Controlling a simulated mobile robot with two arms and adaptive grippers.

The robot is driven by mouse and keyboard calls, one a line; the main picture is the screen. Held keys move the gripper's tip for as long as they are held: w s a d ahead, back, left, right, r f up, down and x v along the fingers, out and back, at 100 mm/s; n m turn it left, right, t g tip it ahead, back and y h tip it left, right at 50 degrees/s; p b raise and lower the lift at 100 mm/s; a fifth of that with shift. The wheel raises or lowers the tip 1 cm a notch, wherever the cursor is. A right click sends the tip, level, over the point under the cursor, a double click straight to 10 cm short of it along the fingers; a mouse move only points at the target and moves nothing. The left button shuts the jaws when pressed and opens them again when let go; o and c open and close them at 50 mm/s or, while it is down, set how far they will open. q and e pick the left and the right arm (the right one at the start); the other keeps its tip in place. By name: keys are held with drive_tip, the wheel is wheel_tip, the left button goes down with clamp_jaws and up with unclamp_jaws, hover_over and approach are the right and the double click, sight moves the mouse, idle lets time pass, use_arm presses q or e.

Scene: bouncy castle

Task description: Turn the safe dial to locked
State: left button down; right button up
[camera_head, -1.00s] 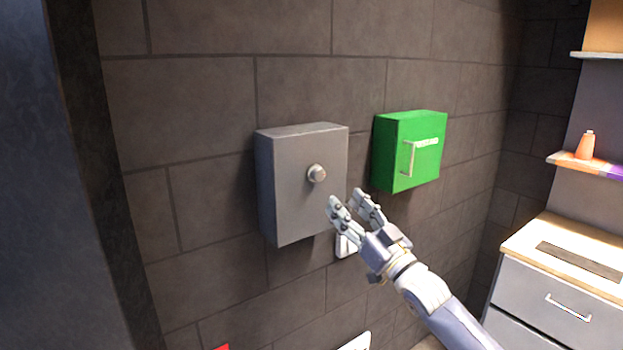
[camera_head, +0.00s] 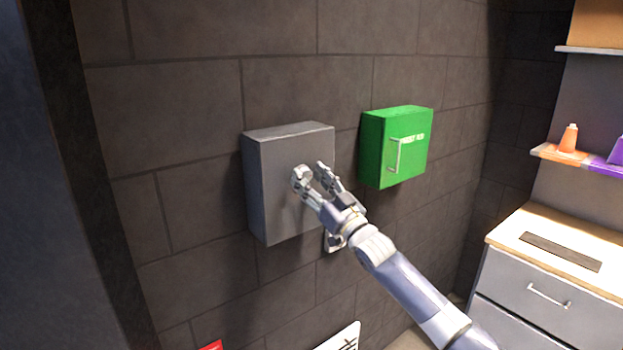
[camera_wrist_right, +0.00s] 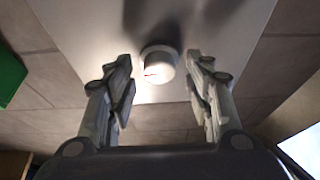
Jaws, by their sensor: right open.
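The grey safe (camera_head: 275,185) is a box on the dark block wall, left of centre in the head view. Its round dial (camera_wrist_right: 158,65) shows in the right wrist view, just beyond and between the fingertips. In the head view my fingers hide most or all of the dial. My right gripper (camera_head: 310,173) is open in front of the safe's face, its fingers pointing at the dial. In the right wrist view the gripper (camera_wrist_right: 160,75) has a finger on each side of the dial, with gaps visible. I cannot tell the dial's setting. My left gripper is out of view.
A green box (camera_head: 397,147) with a pale handle hangs on the wall to the right of the safe. A drawer cabinet (camera_head: 545,290) and a shelf (camera_head: 575,158) with an orange bottle (camera_head: 569,138) stand at the right. A pale switch-like plate sits below the safe, partly behind my arm.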

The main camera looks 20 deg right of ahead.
drive_tip(key=c, duration=0.9)
drive_tip(key=shift+c, duration=0.2)
